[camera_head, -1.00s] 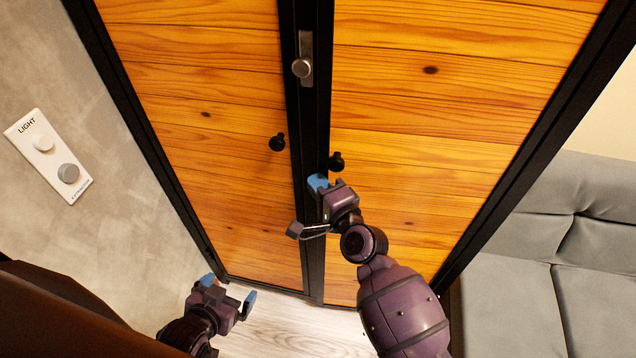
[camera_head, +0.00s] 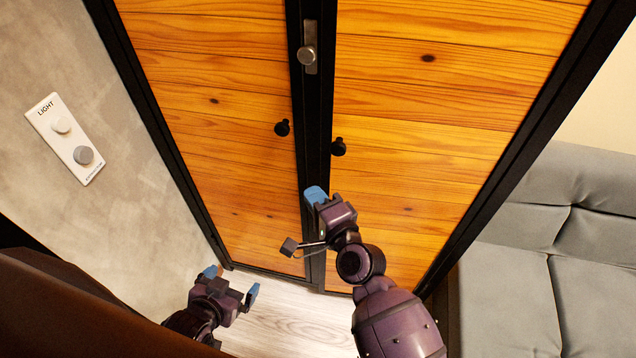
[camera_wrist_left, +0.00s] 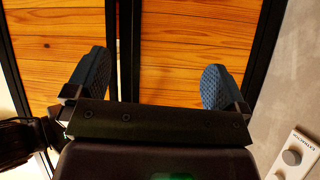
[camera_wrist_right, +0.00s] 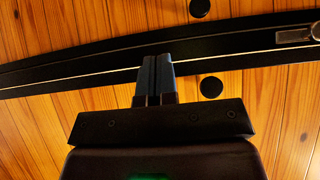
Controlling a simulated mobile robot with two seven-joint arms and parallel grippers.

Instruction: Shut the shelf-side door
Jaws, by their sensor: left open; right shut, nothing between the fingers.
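Two wooden door panels in black frames stand side by side, a left door (camera_head: 215,120) and a right door (camera_head: 420,130). I cannot tell which is the shelf-side door. Their black edges run together at the middle, with no clear gap in the head view. Each has a black knob, the left knob (camera_head: 282,128) and the right knob (camera_head: 338,147). My right gripper (camera_head: 316,195) is shut and empty at the middle edges, below the knobs; its fingers also show in the right wrist view (camera_wrist_right: 157,75). My left gripper (camera_head: 230,283) is open and empty, low before the left door.
A metal latch (camera_head: 308,55) sits on the middle frame above the knobs. A white light switch plate (camera_head: 72,140) is on the grey wall at left. A grey cushioned seat (camera_head: 510,290) stands at right. Pale wooden floor (camera_head: 290,325) shows below.

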